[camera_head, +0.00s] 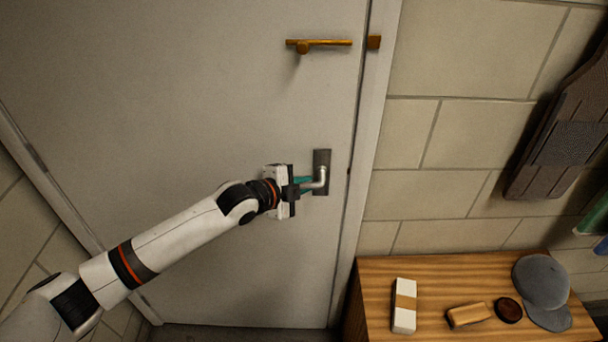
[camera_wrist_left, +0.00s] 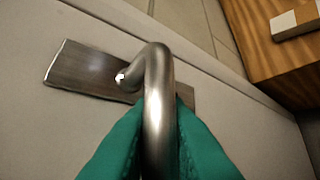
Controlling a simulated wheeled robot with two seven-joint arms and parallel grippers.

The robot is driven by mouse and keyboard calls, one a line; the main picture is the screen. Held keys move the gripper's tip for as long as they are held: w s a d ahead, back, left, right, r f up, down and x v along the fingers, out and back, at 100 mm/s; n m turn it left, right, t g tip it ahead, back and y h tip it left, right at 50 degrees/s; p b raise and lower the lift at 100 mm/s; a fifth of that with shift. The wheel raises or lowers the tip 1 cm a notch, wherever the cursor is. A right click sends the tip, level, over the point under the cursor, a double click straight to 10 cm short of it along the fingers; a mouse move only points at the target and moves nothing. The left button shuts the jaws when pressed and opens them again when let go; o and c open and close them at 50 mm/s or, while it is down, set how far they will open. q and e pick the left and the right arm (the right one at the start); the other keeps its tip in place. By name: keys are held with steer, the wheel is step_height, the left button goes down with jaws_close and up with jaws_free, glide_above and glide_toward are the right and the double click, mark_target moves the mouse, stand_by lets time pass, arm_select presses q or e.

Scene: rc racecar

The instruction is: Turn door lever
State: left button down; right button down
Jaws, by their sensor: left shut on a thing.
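The door lever (camera_head: 322,178) is a bent silver metal handle on a dark rectangular plate (camera_head: 322,158), set near the right edge of a grey door (camera_head: 190,100). My left gripper (camera_head: 304,186) comes in from the left and is shut on the lever. In the left wrist view the lever (camera_wrist_left: 159,90) runs between the two teal fingertips of the gripper (camera_wrist_left: 158,150), and its plate (camera_wrist_left: 85,75) lies behind it. The door is flush with its frame as far as I can see. My right gripper is in neither view.
A brass bolt (camera_head: 325,43) sits on the door above the lever. A wooden cabinet (camera_head: 375,285) stands right of the door with a white box (camera_head: 404,312), a tan block (camera_head: 468,315), a dark round item (camera_head: 508,310) and a grey cap (camera_head: 542,285). A dark vest (camera_head: 560,150) hangs on the wall.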

arm_select(q)
steer(key=shift+a+r+m+y+p, duration=0.1)
steer(key=shift+r+m+y+p, duration=0.3)
steer(key=shift+p, duration=0.5)
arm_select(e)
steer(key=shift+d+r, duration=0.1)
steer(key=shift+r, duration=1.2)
arm_select(q)
steer(key=c, duration=1.7)
jaws_free()
steer(key=shift+c, duration=0.2)
steer(key=o, duration=0.3)
steer(key=shift+w, duration=0.1)
steer(key=shift+f, duration=0.1)
